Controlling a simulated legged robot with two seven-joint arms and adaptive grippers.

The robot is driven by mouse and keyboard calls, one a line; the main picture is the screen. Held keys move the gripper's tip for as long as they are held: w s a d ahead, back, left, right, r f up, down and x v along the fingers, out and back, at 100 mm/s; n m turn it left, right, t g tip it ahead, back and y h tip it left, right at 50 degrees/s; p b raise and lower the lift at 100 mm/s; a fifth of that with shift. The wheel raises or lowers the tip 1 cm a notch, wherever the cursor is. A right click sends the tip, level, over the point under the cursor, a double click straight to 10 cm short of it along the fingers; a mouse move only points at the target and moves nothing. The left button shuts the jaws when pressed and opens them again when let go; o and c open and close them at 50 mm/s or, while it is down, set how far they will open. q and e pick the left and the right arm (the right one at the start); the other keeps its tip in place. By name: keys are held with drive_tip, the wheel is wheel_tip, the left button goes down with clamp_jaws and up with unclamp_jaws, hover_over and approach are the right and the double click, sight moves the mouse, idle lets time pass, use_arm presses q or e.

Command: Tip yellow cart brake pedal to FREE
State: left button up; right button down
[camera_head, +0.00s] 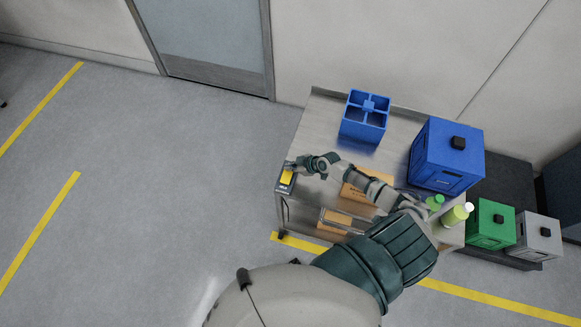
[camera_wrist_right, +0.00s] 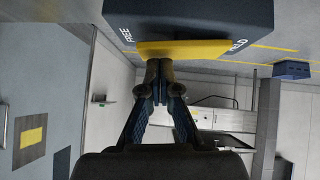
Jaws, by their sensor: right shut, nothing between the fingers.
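The yellow brake pedal (camera_head: 287,177) sits on a dark blue housing (camera_head: 284,188) at the left end of the cart (camera_head: 318,112). In the right wrist view the pedal (camera_wrist_right: 195,49) lies across the housing (camera_wrist_right: 200,14), with FREE printed by its left end and HELD by its right end. I cannot tell which way it is tipped. My right gripper (camera_wrist_right: 158,66) is shut and empty, its fingertips at the pedal's edge, nearer the FREE end. Contact is unclear. In the head view the right gripper (camera_head: 296,166) is beside the pedal. My left gripper is out of view.
On the cart stand a blue divided crate (camera_head: 364,117), a large blue box (camera_head: 446,156), a cardboard box (camera_head: 366,187) and green bottles (camera_head: 455,215). Green (camera_head: 490,224) and grey (camera_head: 538,237) boxes stand at the right. The floor left of the cart is clear.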

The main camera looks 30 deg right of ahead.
idle(0.3)
use_arm(q)
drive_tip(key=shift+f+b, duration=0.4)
drive_tip(key=shift+b, duration=0.05)
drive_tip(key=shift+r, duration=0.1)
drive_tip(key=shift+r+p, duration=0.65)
drive_tip(key=shift+p, duration=0.15)
